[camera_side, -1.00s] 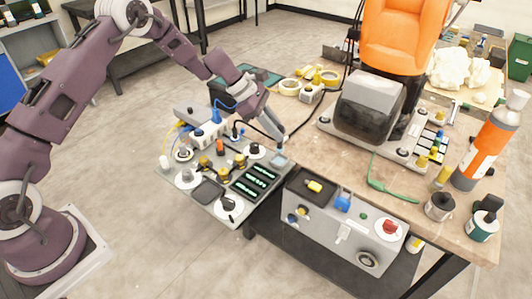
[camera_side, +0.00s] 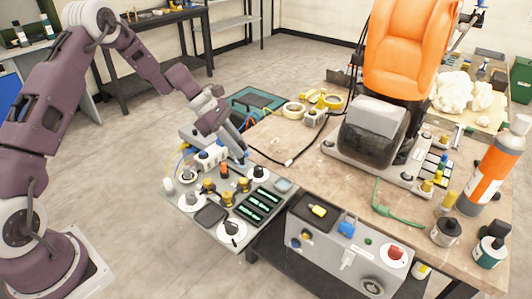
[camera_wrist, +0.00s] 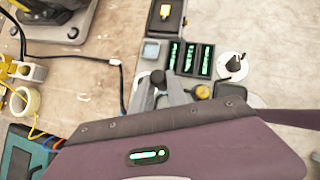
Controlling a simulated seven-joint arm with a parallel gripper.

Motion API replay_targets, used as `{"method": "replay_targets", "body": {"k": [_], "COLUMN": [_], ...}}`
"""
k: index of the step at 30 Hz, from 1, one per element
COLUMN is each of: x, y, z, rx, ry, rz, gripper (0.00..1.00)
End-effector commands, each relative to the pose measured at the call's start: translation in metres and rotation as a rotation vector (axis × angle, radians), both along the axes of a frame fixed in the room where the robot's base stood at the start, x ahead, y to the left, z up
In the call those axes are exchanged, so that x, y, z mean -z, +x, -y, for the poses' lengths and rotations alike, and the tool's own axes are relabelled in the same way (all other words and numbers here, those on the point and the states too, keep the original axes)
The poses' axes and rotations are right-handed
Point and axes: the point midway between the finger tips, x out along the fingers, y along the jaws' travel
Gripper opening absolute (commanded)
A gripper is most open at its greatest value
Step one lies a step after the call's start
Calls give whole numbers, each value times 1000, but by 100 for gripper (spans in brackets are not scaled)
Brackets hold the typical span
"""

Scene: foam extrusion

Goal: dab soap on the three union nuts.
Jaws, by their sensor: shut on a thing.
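Several brass-yellow fittings, which look like the union nuts (camera_side: 209,186), stand on the grey panel (camera_side: 185,205); one more (camera_side: 228,198) is just to their right. A brass fitting also shows in the wrist view (camera_wrist: 202,91), right of the fingers. A pale blue-grey square pad (camera_side: 283,185), possibly the soap, lies at the panel's right corner; it also shows in the wrist view (camera_wrist: 151,50). My gripper (camera_side: 241,157) is shut on a small dark thing (camera_wrist: 158,79), partly hidden by the fingers.
Green-lit slots (camera_side: 258,206) and another knobbed white disc (camera_side: 232,231) are on the panel. A black cable (camera_side: 288,162) crosses the wooden tabletop to the right, towards the orange-topped machine (camera_side: 400,40).

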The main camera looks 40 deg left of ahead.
Motion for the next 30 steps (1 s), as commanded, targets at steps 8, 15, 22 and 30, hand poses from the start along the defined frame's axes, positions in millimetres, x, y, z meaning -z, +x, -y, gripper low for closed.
{"method": "replay_targets", "body": {"k": [8,15,22,30], "x": [-19,-2,22,28], "y": [-74,-83,-82,-82], "z": [-66,-70,-70,-70], "rx": [22,28,29,27], "ry": [-16,-21,-20,-18], "rz": [1,0,1,2], "gripper": [0,0,0,0]}}
